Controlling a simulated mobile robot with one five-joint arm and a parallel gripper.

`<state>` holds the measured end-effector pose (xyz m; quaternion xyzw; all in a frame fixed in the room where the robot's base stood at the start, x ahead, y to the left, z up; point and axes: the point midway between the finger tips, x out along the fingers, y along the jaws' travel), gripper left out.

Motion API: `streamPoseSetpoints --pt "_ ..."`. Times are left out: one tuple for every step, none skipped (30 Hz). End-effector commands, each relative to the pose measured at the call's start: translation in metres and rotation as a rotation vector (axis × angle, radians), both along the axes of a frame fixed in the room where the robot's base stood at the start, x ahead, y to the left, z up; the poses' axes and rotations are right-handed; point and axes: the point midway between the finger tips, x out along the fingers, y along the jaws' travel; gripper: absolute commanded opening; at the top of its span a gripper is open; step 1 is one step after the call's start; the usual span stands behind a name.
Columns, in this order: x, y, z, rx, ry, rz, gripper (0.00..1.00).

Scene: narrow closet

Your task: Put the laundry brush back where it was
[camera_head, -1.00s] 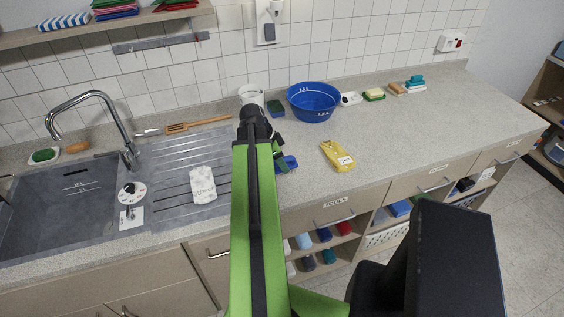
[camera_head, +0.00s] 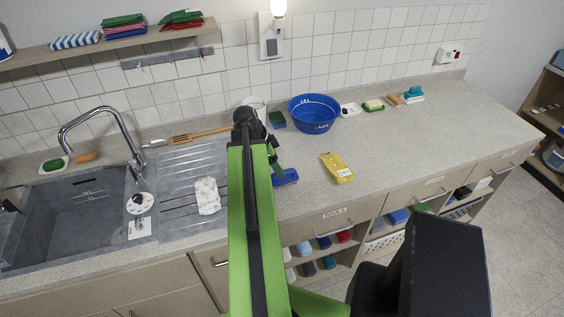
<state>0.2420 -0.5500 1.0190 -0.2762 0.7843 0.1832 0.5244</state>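A blue object (camera_head: 286,177), which may be the laundry brush, is at the counter's front, just right of my green arm. My gripper (camera_head: 274,160) is beside or over it, seen from behind and mostly hidden by the arm. I cannot tell whether the fingers are open or touch the blue object. A small brown block, possibly a brush (camera_head: 86,157), lies at the sink's back edge. Another brown brush-like block (camera_head: 395,99) lies at the back right of the counter.
A blue basin (camera_head: 314,113), a dark sponge (camera_head: 277,119) and a white mug stand at the back. The sink (camera_head: 75,215) and tap are at left. The right counter is mostly clear.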

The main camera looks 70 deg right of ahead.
Motion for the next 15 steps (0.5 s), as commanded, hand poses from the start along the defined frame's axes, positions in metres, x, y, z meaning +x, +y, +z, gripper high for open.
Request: streamPoseSetpoints --pt "0.004 0.003 0.025 0.000 0.000 0.001 0.68" --pt "0.006 0.005 0.031 0.000 0.000 0.001 0.68" --pt "0.008 0.007 0.039 0.000 0.000 0.000 0.68" --pt "0.010 0.009 0.043 0.000 0.000 0.000 0.68" --pt "0.012 0.010 0.047 0.001 0.001 0.000 0.68" --pt "0.013 0.011 0.051 0.001 0.001 0.000 0.68" --pt "0.014 0.012 0.052 0.001 0.001 0.000 0.68" --pt "0.015 0.013 0.053 0.001 0.001 0.000 0.68" --pt "0.016 0.013 0.054 0.000 0.000 -0.001 0.68" --pt "0.016 0.013 0.054 0.000 0.000 -0.001 0.68" --pt "0.016 0.013 0.053 0.000 0.000 -0.001 0.68" --pt "0.016 0.013 0.052 0.000 0.000 -0.001 0.68" --pt "0.016 0.013 0.051 0.000 0.000 -0.001 0.68" --pt "0.016 0.013 0.051 0.000 0.000 -0.002 0.68" --pt "0.016 0.013 0.051 0.000 0.000 -0.002 0.68"
